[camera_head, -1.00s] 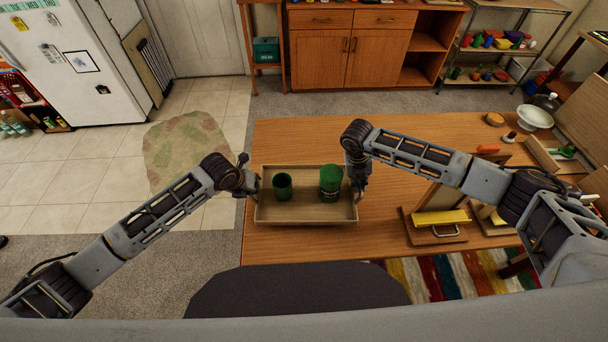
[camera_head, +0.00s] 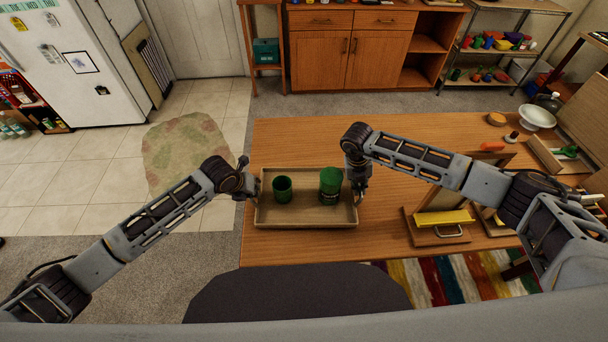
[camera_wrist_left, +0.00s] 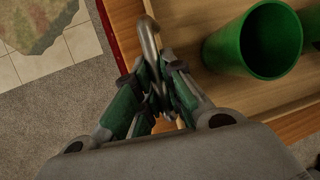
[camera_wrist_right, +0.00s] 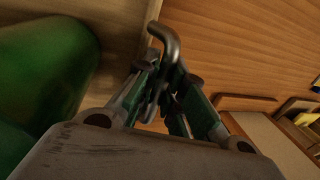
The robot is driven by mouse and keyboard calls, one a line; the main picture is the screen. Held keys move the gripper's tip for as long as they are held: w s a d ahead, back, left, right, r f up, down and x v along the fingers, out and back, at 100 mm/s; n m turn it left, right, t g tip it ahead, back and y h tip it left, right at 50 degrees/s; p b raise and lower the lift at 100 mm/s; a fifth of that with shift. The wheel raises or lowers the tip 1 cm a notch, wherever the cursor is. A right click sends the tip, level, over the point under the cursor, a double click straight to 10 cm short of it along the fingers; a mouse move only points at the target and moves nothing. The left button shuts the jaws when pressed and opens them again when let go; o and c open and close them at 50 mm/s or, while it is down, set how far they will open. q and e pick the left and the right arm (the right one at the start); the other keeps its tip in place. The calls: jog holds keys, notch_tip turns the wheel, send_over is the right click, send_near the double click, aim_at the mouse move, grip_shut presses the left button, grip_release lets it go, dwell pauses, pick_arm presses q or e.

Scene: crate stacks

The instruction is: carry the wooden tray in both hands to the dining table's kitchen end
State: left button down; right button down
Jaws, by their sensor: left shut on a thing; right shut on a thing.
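The wooden tray (camera_head: 305,222) is level at the left end of the dining table (camera_head: 300,250), over its top. I cannot tell whether it touches the table. A green cup (camera_head: 282,189) and a taller green canister (camera_head: 330,186) stand upright in it. My left gripper (camera_head: 254,190) is shut on the tray's left metal handle, which shows in the left wrist view (camera_wrist_left: 150,45). My right gripper (camera_head: 358,188) is shut on the right handle, which shows in the right wrist view (camera_wrist_right: 168,45).
A wooden holder with a yellow block (camera_head: 443,218) stands to the right of the tray. A white bowl (camera_head: 535,117) and an open box (camera_head: 558,155) are at the table's far right. The table behind the tray is clear.

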pick_arm(q)
jog(key=shift+a+f+b, duration=0.1)
jog(key=shift+f+b, duration=0.45)
pick_arm(e)
jog(key=shift+f, duration=0.6)
pick_arm(q)
jog(key=c, duration=1.5)
grip_release()
pick_arm(e)
jog(key=c, duration=1.5)
grip_release()
pick_arm(q)
jog(key=v, duration=1.2)
pick_arm(e)
jog(key=shift+r, duration=0.15)
notch_tip(320, 180, up, 12)
jog(key=a, duration=0.2)
jog(key=shift+a+f, duration=0.2)
jog(key=shift+f, duration=0.1)
